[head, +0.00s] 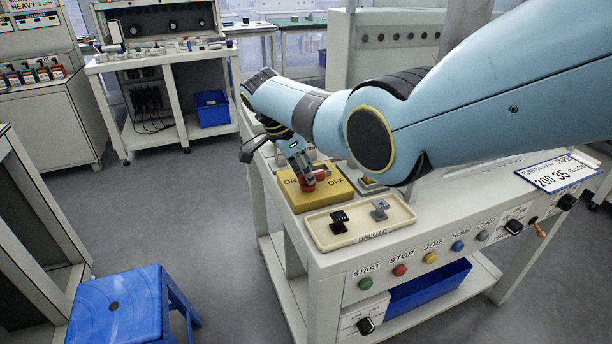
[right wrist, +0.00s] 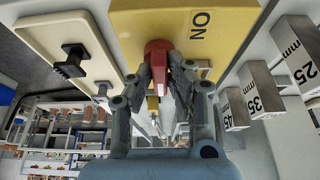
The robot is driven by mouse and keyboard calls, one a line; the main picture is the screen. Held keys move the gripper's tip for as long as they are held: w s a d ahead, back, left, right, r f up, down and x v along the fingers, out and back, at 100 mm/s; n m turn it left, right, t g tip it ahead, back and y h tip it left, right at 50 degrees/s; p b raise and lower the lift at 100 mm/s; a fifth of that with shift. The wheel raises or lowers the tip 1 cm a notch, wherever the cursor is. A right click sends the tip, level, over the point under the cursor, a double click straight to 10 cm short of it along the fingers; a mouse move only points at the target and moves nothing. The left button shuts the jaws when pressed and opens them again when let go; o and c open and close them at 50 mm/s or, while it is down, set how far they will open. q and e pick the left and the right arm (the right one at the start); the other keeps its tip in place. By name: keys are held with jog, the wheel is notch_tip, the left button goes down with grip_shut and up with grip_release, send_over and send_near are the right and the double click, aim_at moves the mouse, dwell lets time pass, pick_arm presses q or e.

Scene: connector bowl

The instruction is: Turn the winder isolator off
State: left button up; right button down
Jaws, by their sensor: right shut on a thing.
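The winder isolator is a yellow block (head: 338,188) marked ON at its left and OFF at its right, on the bench top behind the UNLOAD tray. Its red handle (head: 321,174) is partly covered by my right gripper (head: 306,180). In the right wrist view the yellow block (right wrist: 225,22) fills the top, with ON readable, and the red handle (right wrist: 157,47) sits between the fingertips. My right gripper (right wrist: 158,72) is shut on the red handle. I cannot tell exactly which way the handle points. My left gripper is not in view.
The cream UNLOAD tray (head: 345,239) holds a black clip and a grey clip in front of the isolator. START, STOP and other buttons line the bench front. Labelled metal blocks (right wrist: 260,90) stand beside the isolator. A blue stool (head: 115,308) stands on the floor at left.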

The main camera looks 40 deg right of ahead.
jog(key=shift+s+f, duration=0.15)
jog(key=shift+f, duration=0.05)
jog(key=c, duration=1.3)
grip_release()
jog(key=shift+r, duration=0.1)
jog(key=shift+r, duration=0.15)
jog(key=v, duration=1.1)
jog(key=shift+w+a+r, duration=0.15)
jog(key=shift+w+r, duration=0.1)
jog(key=shift+f, duration=0.1)
